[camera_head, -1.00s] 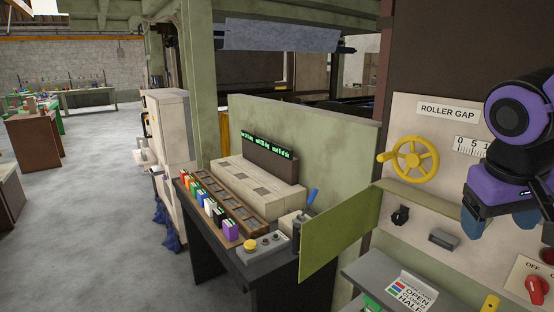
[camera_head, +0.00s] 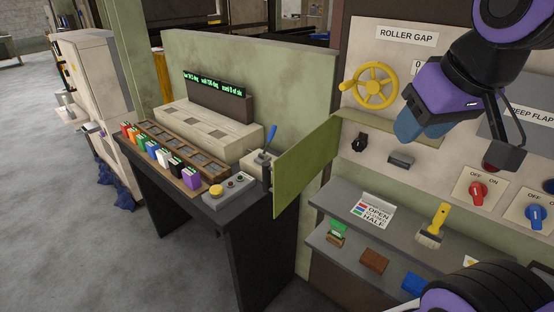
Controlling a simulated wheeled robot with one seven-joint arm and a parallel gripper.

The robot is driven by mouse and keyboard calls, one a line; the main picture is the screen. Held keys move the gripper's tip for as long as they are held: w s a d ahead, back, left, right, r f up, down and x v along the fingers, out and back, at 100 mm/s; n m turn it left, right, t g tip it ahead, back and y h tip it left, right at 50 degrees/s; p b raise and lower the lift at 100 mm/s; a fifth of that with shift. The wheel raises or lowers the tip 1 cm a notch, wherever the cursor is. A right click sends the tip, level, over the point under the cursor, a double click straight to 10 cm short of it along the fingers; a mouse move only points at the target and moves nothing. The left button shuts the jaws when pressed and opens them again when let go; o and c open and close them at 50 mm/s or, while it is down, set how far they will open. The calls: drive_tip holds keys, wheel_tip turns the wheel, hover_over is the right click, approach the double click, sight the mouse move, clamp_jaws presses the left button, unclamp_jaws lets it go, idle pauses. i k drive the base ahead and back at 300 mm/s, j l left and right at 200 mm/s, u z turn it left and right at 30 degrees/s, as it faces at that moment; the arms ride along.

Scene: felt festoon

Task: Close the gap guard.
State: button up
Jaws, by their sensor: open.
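The gap guard appears to be the flat green panel (camera_head: 307,166), standing swung out from the wall at the left edge of the roller gap board (camera_head: 425,58). The board carries a "ROLLER GAP" label (camera_head: 407,35) and a yellow handwheel (camera_head: 371,86), both uncovered. My gripper (camera_head: 420,127), purple with blue fingers, is in the air in front of the board, right of the handwheel and the green panel. It is open, holds nothing visible, and is apart from the panel. It hides part of the number display.
Below the board, a grey shelf (camera_head: 345,205) holds a card (camera_head: 372,210) and a yellow-handled brush (camera_head: 433,227). A black knob (camera_head: 359,142) and red (camera_head: 478,192) and blue (camera_head: 536,215) switches are nearby. A desk with a blue lever (camera_head: 270,136) stands left of the panel.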

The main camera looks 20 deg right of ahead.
sight(293, 171)
drive_tip(key=i+j, duration=0.15)
drive_tip(key=j, duration=0.25)
drive_tip(key=i+j+z, duration=0.15)
drive_tip(key=j, duration=0.25)
drive_tip(key=i+j, duration=0.15)
drive_tip(key=j, duration=0.25)
drive_tip(key=i+j+z, duration=0.1)
drive_tip(key=j, duration=0.3)
drive_tip(key=i+j, duration=0.2)
drive_tip(key=j, duration=0.2)
drive_tip(key=j+z, duration=0.1)
drive_tip(key=z, duration=1.05)
drive_tip(key=k+j+u, duration=0.15)
drive_tip(key=u, duration=0.15)
drive_tip(key=k+j+u, duration=0.1)
drive_tip(key=j+u, duration=0.25)
drive_tip(key=l, duration=0.1)
